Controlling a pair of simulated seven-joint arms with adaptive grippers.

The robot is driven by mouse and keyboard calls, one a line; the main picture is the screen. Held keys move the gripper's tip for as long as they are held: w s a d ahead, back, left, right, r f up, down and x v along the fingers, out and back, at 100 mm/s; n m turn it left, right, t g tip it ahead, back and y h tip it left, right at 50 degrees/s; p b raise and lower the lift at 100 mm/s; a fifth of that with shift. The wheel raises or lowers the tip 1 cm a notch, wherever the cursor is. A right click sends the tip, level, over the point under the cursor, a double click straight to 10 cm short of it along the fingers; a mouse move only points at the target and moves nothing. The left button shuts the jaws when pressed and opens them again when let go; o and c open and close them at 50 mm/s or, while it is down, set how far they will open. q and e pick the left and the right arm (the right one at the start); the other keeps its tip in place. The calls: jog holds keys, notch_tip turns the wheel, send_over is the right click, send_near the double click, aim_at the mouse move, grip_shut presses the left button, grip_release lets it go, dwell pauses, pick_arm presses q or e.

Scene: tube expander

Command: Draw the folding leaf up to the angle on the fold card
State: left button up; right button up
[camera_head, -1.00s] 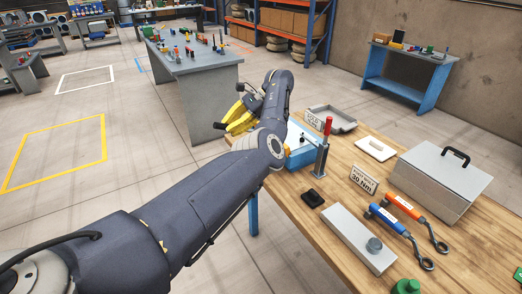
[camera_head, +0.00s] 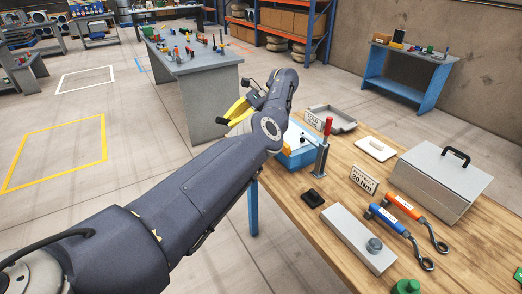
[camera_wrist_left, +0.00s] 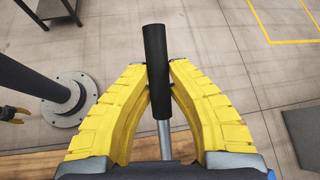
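My left gripper (camera_head: 238,111) is beyond the far left edge of the wooden bench in the head view. In the left wrist view its yellow fingers (camera_wrist_left: 160,84) are closed around a black cylindrical handle (camera_wrist_left: 155,52) on a metal rod. A blue device (camera_head: 296,157) sits on the bench beneath my left forearm, which hides much of it. I cannot make out the folding leaf or its angle. A small card (camera_head: 314,121) stands behind the device; its lettering is too small to read. A yellow-tipped part, apparently my right gripper (camera_wrist_left: 12,113), shows at the left wrist view's edge.
A red-handled clamp (camera_head: 323,146) stands beside the blue device. A torque card (camera_head: 363,179), two wrenches (camera_head: 397,220), a grey block (camera_head: 345,232) and a metal toolbox (camera_head: 436,178) occupy the bench. A grey tray (camera_head: 332,118) lies behind.

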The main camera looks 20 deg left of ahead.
pick_arm(q)
jog(key=o, duration=0.4)
jog(key=shift+a+r, duration=0.1)
jog(key=shift+a, duration=0.2)
jog(key=shift+o, duration=0.5)
jog(key=shift+d, duration=0.15)
jog(key=shift+s, duration=0.1)
jog(key=shift+s+a+r, duration=0.55)
jog(key=shift+s+r, duration=0.2)
jog(key=shift+s, duration=0.1)
jog(key=shift+s+a+r, duration=0.6)
jog(key=shift+s+r, duration=0.15)
jog(key=shift+s, duration=0.1)
jog(key=shift+s+a+r, duration=0.55)
jog(key=shift+s+r, duration=0.2)
jog(key=shift+s, duration=0.1)
